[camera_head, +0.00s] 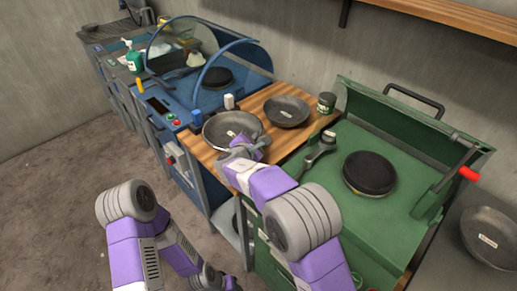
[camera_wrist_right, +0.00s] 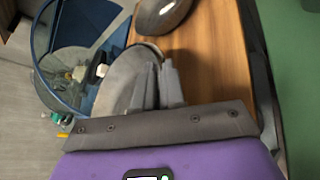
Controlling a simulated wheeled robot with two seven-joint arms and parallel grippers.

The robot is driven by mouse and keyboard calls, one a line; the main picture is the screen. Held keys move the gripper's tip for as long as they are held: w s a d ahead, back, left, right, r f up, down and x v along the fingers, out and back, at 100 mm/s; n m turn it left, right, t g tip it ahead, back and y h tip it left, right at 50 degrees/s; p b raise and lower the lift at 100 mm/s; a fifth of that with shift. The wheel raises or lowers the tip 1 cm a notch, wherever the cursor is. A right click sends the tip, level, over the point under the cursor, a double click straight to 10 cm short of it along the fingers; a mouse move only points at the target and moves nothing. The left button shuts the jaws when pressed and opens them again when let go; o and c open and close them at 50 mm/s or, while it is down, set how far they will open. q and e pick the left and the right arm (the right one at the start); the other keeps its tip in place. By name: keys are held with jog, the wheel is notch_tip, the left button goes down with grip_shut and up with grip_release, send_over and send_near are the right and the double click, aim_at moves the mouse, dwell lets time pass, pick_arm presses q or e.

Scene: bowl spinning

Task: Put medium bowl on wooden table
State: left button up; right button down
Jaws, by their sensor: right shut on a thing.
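A dark grey bowl with a white label (camera_head: 218,125) is at the left edge of the wooden table (camera_head: 272,141). I take it for the medium bowl. My right gripper (camera_head: 243,149) is shut on its near rim. In the right wrist view the two fingers (camera_wrist_right: 157,86) are at the rim of this bowl (camera_wrist_right: 118,78). Whether its base touches the wood is hidden. A second labelled bowl (camera_head: 287,111) sits behind and to the right on the same table. My left arm hangs low at the left; its gripper (camera_head: 215,280) is small and its jaws are unclear.
A blue unit (camera_head: 186,92) adjoins the table on the left. A green grill (camera_head: 335,188) with a black round plate (camera_head: 369,173) adjoins on the right. A green can (camera_head: 326,103) stands at the table's back. Another bowl (camera_head: 489,238) lies far right.

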notch_tip(320, 180, down, 5)
jog(key=shift+f+b, duration=0.2)
jog(key=shift+b, duration=0.65)
jog(key=c, duration=1.2)
grip_release()
jog(key=shift+s+r, duration=0.1)
jog(key=p+v, duration=0.1)
jog(key=v, duration=1)
jog(key=shift+s+r+p, duration=0.1)
jog(key=shift+p, duration=0.3)
jog(key=shift+s+a, duration=0.1)
jog(key=shift+s, duration=0.2)
